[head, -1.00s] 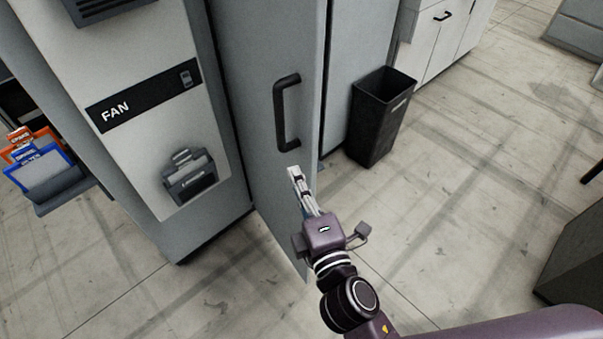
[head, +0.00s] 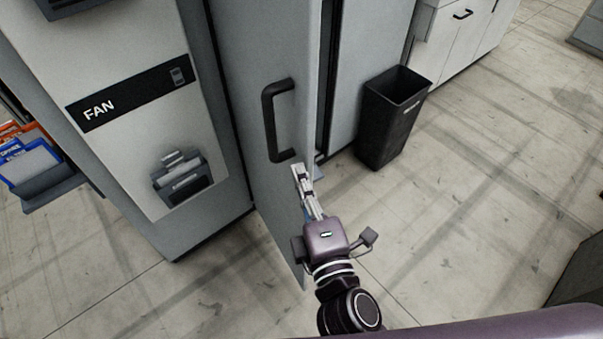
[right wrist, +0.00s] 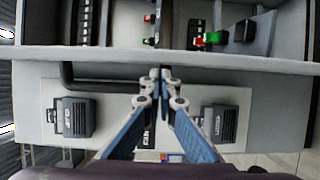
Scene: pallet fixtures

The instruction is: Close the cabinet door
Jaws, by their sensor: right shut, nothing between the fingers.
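The grey cabinet door (head: 250,60) stands ajar in the middle of the head view, with a dark gap beside its right edge. Its black handle (head: 268,120) is on the outer face. My right gripper (head: 298,170) is shut and empty, just below and right of the handle by the door's free edge. In the right wrist view, the shut fingertips (right wrist: 160,74) are close to the door edge (right wrist: 240,62); I cannot tell whether they touch. The handle (right wrist: 92,84) shows left of them. Cabinet interior parts (right wrist: 205,38) show beyond the edge. My left gripper is not in view.
A black bin (head: 392,120) stands on the floor right of the door. A panel marked FAN (head: 130,95) with a grey box (head: 183,178) is on the left, with document holders (head: 30,160) further left. White drawers (head: 465,40) stand at the back.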

